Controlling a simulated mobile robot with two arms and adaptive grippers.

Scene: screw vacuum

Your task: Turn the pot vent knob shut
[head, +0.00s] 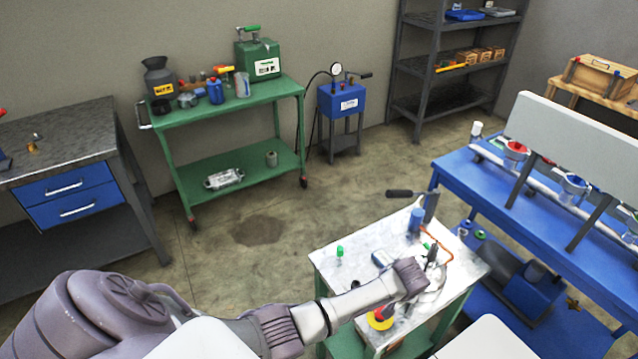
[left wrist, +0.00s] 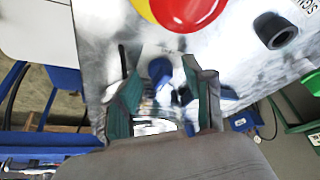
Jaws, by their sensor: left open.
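My left gripper (head: 432,262) reaches over the small grey-topped cart (head: 330,272) in the head view. In the left wrist view the left gripper (left wrist: 160,88) is open, with a finger on each side. A blue rounded part (left wrist: 159,70), possibly the vent knob, shows between the fingers; I cannot tell whether they touch it. Shiny metal, perhaps the pot (left wrist: 155,127), lies lower between the fingers. In the head view the gripper and wrist largely hide what is beneath them. My right gripper is not in view.
A red and yellow round piece (head: 380,318) sits near the cart's front; it also shows in the left wrist view (left wrist: 187,10). A green-topped piece (head: 340,254), a blue cylinder (head: 415,220) and an orange hose (head: 447,250) are close by. A blue bench (head: 463,171) stands right.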

